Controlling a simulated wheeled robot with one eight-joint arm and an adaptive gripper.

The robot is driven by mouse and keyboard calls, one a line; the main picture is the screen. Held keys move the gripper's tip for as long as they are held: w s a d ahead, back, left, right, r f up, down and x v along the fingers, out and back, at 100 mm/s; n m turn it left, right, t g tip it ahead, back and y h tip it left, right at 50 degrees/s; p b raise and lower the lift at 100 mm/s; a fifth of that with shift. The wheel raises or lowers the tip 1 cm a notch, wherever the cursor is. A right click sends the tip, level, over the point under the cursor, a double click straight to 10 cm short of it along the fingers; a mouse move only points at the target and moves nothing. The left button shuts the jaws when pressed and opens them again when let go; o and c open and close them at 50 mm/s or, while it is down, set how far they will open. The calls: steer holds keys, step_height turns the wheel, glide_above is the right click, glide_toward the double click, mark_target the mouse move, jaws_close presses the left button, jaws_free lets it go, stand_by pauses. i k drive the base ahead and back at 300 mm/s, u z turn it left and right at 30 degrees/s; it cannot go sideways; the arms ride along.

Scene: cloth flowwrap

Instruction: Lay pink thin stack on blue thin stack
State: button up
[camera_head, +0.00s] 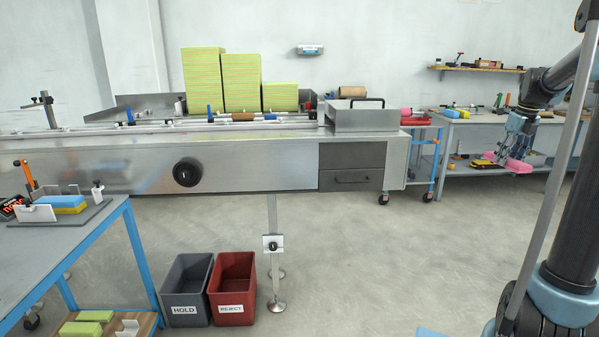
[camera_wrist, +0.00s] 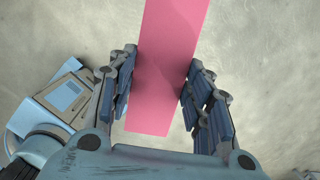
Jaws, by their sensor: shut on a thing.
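My gripper (camera_head: 506,152) is at the right, shut on the pink thin stack (camera_head: 517,165), above open floor. In the wrist view, the stack (camera_wrist: 167,65) lies lengthwise between the finger pads (camera_wrist: 160,90), with both ends sticking out past them. A blue thin stack (camera_head: 60,200) lies on top of a yellow one (camera_head: 68,209) on a grey plate on the left table, far from my gripper. Another blue and yellow pair (camera_head: 455,113) lies on the back right bench. I cannot tell which blue stack the task names.
A long steel conveyor machine (camera_head: 250,165) crosses the middle, with tall green-yellow stacks (camera_head: 204,83) behind it. A grey HOLD bin (camera_head: 185,290) and a red REJECT bin (camera_head: 232,285) stand below it. White brackets and posts flank the left plate (camera_head: 35,218). The central floor is clear.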

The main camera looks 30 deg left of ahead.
mark_target(57, 198)
steer(key=u, duration=2.9)
steer(key=i, duration=1.7)
